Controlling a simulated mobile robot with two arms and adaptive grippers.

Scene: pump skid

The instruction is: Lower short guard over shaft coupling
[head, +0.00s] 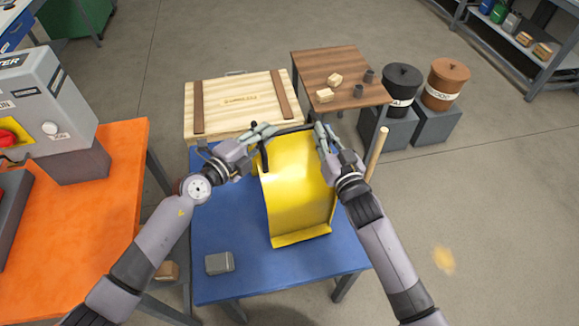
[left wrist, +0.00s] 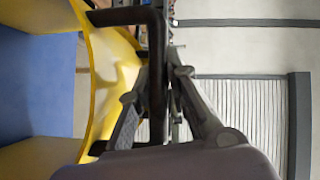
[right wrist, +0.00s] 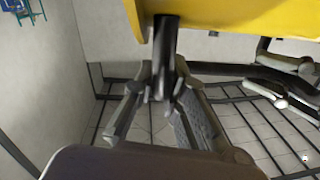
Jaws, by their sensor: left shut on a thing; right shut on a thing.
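The yellow guard (head: 298,190) is a curved sheet with a flange at its near edge, over the blue table (head: 225,230). It also shows in the left wrist view (left wrist: 100,60) and the right wrist view (right wrist: 235,15). My left gripper (head: 265,137) is shut on a black handle (left wrist: 157,75) at the guard's left side. My right gripper (head: 322,137) is shut on a black handle (right wrist: 165,45) at its right side. I cannot tell whether the guard touches the table. The shaft coupling is not visible in any view.
A small grey box (head: 219,263) lies on the blue table at front left. A wooden crate (head: 240,105) stands behind it. A brown table (head: 335,65) with blocks is at back right, beside black (head: 402,85) and brown (head: 445,82) bins. An orange bench (head: 100,220) is at left.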

